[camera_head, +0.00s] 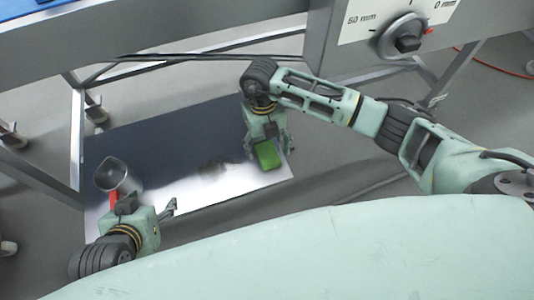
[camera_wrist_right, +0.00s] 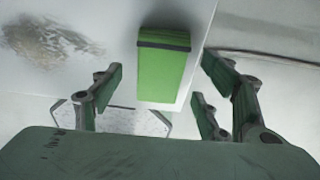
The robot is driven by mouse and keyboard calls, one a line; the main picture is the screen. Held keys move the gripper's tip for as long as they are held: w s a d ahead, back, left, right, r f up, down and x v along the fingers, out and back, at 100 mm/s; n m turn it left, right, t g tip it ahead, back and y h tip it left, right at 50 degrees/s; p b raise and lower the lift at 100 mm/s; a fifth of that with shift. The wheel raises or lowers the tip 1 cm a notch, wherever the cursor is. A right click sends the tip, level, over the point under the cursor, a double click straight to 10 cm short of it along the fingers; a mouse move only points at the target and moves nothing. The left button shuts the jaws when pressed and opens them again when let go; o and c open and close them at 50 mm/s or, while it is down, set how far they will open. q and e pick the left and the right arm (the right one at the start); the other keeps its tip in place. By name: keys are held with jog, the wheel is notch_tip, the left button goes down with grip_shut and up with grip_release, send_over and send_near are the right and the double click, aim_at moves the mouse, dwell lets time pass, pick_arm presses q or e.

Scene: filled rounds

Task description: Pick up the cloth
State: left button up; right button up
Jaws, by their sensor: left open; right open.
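A green block-shaped thing (camera_head: 266,155) with a dark band at one end lies near the right edge of a low panel; it is the only thing that could be the cloth, though its material is unclear. In the right wrist view the green thing (camera_wrist_right: 163,75) lies between the spread fingers of my right gripper (camera_wrist_right: 160,85). That gripper (camera_head: 268,143) is open just over it, with visible gaps on both sides; contact cannot be told. My left gripper (camera_head: 165,208) is open and empty at the panel's left front.
The shiny panel (camera_head: 215,194) carries a brownish smudge (camera_head: 212,168), also seen in the wrist view (camera_wrist_right: 48,40). A grey scoop-like cup (camera_head: 118,178) with a red part stands beside my left gripper. Metal frame legs (camera_head: 75,150) and a beam with a dial (camera_head: 405,38) surround the panel.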

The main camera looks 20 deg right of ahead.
jog(key=shift+s+f, duration=0.1)
jog(key=shift+f, duration=0.65)
pick_arm(q)
jog(key=shift+w+d+r+t, duration=0.3)
jog(key=shift+w+r+t, duration=0.25)
jog(key=shift+w, duration=0.35)
pick_arm(e)
jog(key=c, duration=1.2)
